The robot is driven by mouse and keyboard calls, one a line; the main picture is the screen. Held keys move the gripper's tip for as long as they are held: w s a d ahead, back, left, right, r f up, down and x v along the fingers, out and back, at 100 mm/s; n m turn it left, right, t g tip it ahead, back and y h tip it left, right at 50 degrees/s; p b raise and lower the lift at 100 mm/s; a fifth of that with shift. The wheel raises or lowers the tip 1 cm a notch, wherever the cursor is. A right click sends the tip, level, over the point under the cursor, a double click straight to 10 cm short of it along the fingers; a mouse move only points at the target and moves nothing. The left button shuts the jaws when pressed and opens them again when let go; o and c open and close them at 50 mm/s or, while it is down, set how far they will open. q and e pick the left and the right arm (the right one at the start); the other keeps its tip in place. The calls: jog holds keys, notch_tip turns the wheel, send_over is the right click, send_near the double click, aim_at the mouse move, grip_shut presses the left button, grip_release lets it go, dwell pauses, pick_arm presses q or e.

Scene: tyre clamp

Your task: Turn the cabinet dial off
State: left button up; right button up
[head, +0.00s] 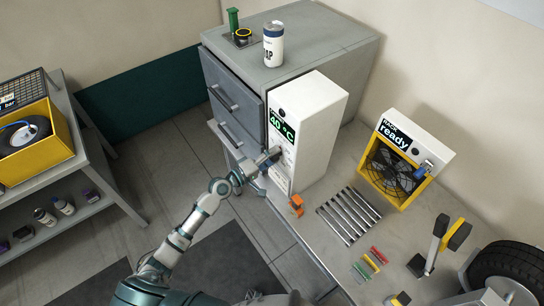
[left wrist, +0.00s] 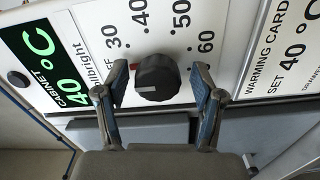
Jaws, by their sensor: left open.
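The white cabinet (head: 310,125) stands on the bench with a green display reading 40 °C; the display (left wrist: 45,60) also shows in the left wrist view. The black round dial (left wrist: 157,72) is on its front panel, beside a printed scale with 30, 40, 50 and 60. A pale line on the dial points to the left of the picture. A small red mark shows by its left edge. My left gripper (left wrist: 160,84) is open, with one finger on each side of the dial and visible gaps. In the head view my left gripper (head: 268,166) hides the dial.
A warming card (left wrist: 283,50) is right of the dial. A grey drawer cabinet (head: 285,55) stands behind, with a white can (head: 273,45) on top. An orange clip (head: 297,204), metal bars (head: 348,215) and a yellow-framed fan (head: 392,170) are on the bench to the right.

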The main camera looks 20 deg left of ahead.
pick_arm(q)
jog(key=v, duration=1.2)
jog(key=shift+f, duration=0.1)
jog(key=a+f+g+y, duration=0.1)
jog(key=a+f+y, duration=0.2)
jog(key=f, duration=0.8)
jog(key=a+f+g+y, duration=0.1)
jog(key=a+f+y, duration=0.2)
jog(key=f, duration=0.7)
jog(key=s+a+f+m+g+y, duration=0.15)
jog(key=s+f, duration=0.35)
jog(key=f, duration=0.5)
jog(key=s+a+f+m+g+y, duration=0.15)
jog(key=s+f, duration=0.25)
jog(key=f, duration=0.5)
jog(key=s+d+f+m+g+y, duration=0.1)
jog(key=s+d+f+m+g, duration=0.25)
jog(key=s+f, duration=1.15)
jog(key=s+d+f+m+g, duration=0.2)
jog(key=s, duration=0.8)
jog(key=s+d+f+m+g+y, duration=0.1)
jog(key=s+d+f+m+g, duration=0.1)
jog(key=s, duration=0.7)
jog(key=shift+s+d+f+m+g, duration=0.3)
jog(key=shift+s+f+m+g, duration=0.1)
jog(key=shift+f, duration=0.25)
